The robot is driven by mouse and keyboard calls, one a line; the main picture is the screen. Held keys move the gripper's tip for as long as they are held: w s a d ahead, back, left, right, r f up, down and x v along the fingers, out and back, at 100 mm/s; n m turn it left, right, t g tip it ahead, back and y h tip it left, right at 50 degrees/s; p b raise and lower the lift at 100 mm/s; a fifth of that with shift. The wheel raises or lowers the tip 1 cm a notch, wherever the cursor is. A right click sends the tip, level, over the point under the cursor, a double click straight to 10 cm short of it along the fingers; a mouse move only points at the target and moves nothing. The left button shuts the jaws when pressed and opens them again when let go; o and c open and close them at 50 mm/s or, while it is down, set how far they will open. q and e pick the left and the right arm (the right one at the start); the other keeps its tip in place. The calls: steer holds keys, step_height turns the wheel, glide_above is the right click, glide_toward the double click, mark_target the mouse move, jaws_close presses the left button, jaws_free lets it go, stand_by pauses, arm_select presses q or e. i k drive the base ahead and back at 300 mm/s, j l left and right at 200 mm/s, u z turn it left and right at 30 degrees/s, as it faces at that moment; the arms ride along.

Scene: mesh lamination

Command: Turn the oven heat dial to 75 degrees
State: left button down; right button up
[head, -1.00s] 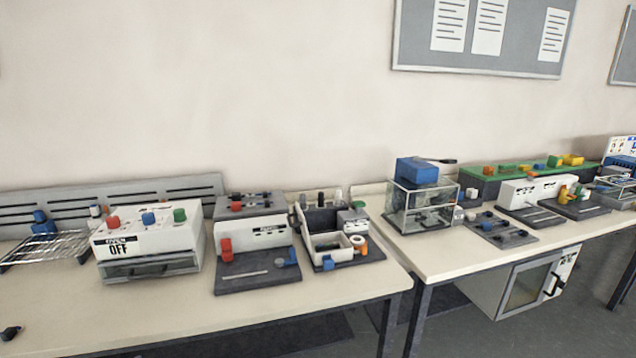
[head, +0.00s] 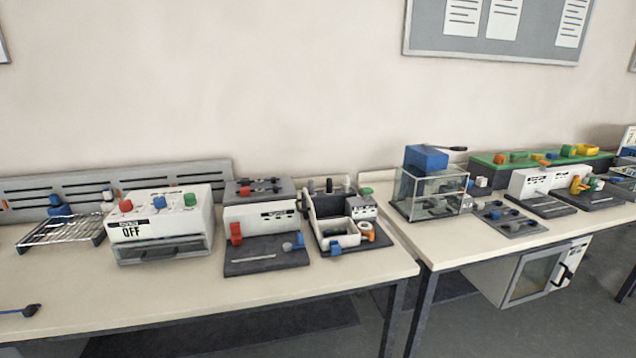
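The oven (head: 160,225) is a white box on the left table, with a dark handle on its front drawer or door. A label on its front reads "OFF" (head: 131,231). A red knob (head: 125,205), a blue knob (head: 158,202) and a green knob (head: 190,199) stand on its top. I cannot tell which of them is the heat dial or read any degree marks. Neither of my grippers is in view.
A wire rack (head: 60,231) stands left of the oven. A white device with a red lever (head: 236,233) and an open tray unit (head: 340,232) stand to its right. A dark tool (head: 20,311) lies near the left edge. The left table's front strip (head: 180,300) is mostly clear.

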mark_target(125, 205)
steer(key=u, duration=1.35)
